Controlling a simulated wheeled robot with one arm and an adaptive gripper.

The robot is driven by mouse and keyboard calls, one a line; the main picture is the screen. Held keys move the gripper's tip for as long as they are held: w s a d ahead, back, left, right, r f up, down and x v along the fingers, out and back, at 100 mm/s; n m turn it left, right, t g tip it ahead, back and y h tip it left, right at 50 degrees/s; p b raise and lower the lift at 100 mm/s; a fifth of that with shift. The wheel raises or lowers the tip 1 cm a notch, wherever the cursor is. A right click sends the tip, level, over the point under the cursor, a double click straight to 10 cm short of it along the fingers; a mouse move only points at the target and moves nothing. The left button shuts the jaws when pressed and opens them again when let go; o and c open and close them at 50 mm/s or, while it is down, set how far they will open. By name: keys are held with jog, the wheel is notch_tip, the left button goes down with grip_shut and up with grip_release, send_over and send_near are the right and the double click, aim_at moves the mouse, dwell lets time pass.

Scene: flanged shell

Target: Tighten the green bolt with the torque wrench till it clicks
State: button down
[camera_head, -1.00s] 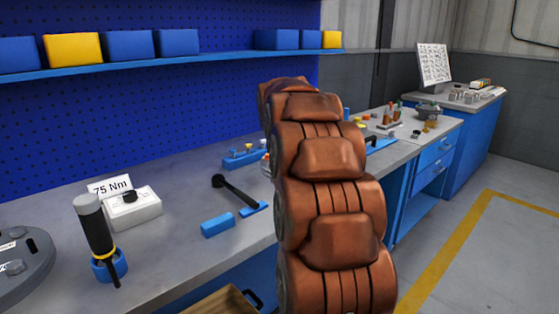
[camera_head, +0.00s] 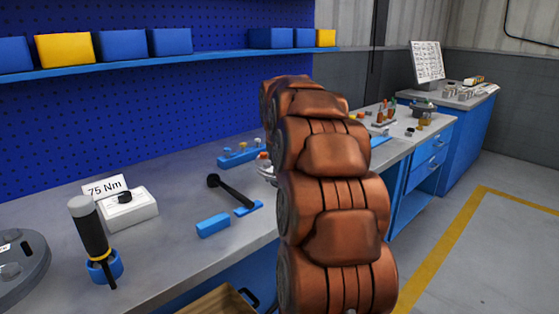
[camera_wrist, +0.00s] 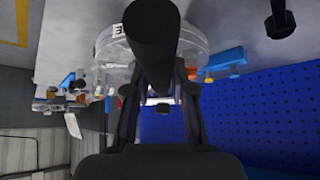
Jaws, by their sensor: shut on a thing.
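In the wrist view my gripper (camera_wrist: 160,110) is shut on a thick dark cylindrical shaft (camera_wrist: 152,35) that points toward the camera. It looks like a tool handle, but I cannot tell which tool. Behind it is a pale round disc-like part (camera_wrist: 112,48) with a small label; the shaft and fingers cover much of it. I cannot tell whether the shaft touches it. In the head view my arm hides the gripper. A grey flanged disc (camera_head: 18,270) with bolts and labels is cut off at the left edge. I cannot make out a green bolt.
A black-handled tool (camera_head: 92,235) stands in a blue holder. Beside it are a white box (camera_head: 130,212) and a "75 Nm" card (camera_head: 104,186). A black bar tool (camera_head: 232,192) and a blue block (camera_head: 213,225) lie on the bench. Open floor (camera_head: 500,250) is at right.

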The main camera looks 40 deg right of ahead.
jog(key=shift+r+p, duration=0.95)
jog(key=shift+r, duration=1.9)
